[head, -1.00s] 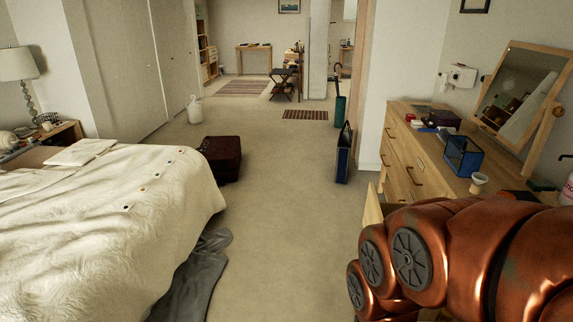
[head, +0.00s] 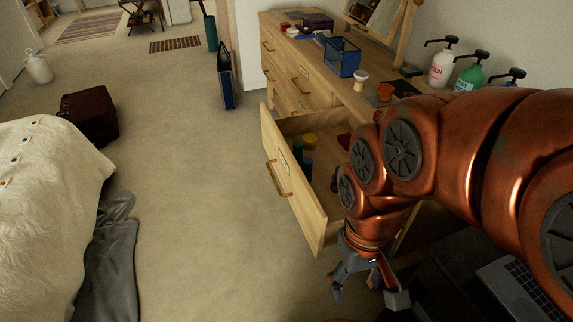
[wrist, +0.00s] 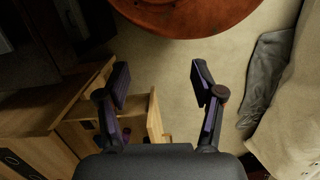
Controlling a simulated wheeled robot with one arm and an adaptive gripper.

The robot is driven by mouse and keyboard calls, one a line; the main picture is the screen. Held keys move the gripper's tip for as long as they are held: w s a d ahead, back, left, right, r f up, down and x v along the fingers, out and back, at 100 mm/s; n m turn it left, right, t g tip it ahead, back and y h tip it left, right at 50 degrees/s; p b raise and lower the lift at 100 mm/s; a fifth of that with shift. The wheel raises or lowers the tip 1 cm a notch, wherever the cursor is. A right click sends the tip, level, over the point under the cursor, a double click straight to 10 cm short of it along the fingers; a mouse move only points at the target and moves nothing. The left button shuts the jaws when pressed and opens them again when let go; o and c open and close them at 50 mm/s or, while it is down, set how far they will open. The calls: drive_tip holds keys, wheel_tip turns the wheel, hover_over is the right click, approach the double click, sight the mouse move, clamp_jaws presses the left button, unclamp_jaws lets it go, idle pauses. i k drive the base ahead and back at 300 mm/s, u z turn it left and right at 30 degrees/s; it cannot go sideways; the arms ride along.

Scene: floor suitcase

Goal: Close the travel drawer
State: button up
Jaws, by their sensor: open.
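The travel drawer (head: 290,185) is pulled out of the wooden dresser (head: 328,83). Its front has a wooden bar handle and a small label. Inside it are yellow, green and blue items and a dark red one; my arm hides its right part. My gripper (head: 365,285) is open and empty, low in front of the near end of the drawer and pointing down. In the wrist view my gripper (wrist: 160,85) has its fingers spread, and a wooden drawer (wrist: 152,118) shows behind and beside the left finger. I cannot tell whether a finger touches it.
The dresser top holds a blue-framed box (head: 342,57), a mirror, small jars and pump bottles (head: 444,66). A laptop (head: 520,285) is at lower right. The bed (head: 45,190), grey cloth (head: 108,255) and dark red suitcase (head: 88,115) are left. The floor between is clear.

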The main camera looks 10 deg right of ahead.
sight(320, 212)
drive_tip(key=k, duration=0.5)
drive_tip(key=u, duration=2.3)
drive_tip(key=i, duration=0.7)
drive_tip(key=z, duration=1)
